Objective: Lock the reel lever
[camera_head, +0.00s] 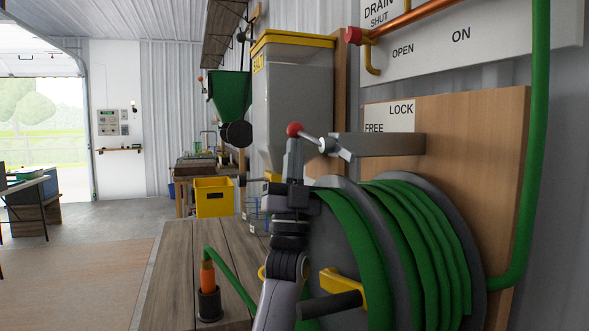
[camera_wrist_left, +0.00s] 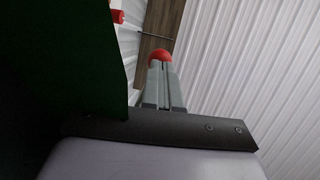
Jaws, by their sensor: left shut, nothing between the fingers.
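The reel lever is a thin metal rod with a red ball knob (camera_head: 294,129). It points left and slightly up from its pivot on a grey bracket (camera_head: 380,145), beside a white LOCK / FREE sign (camera_head: 390,117). My left gripper (camera_head: 293,146) points up, shut and empty, its tips just below the red knob. In the left wrist view the knob (camera_wrist_left: 161,55) shows right at the ends of the shut fingers (camera_wrist_left: 160,82); I cannot tell whether they touch. My right gripper is not in view.
The hose reel (camera_head: 400,250) with green hose stands right of my left arm, with a yellow crank (camera_head: 345,287) low in front. A wooden bench top (camera_head: 180,270) lies left, holding an orange nozzle (camera_head: 208,275). A grey hopper (camera_head: 292,100) stands behind. Open floor lies far left.

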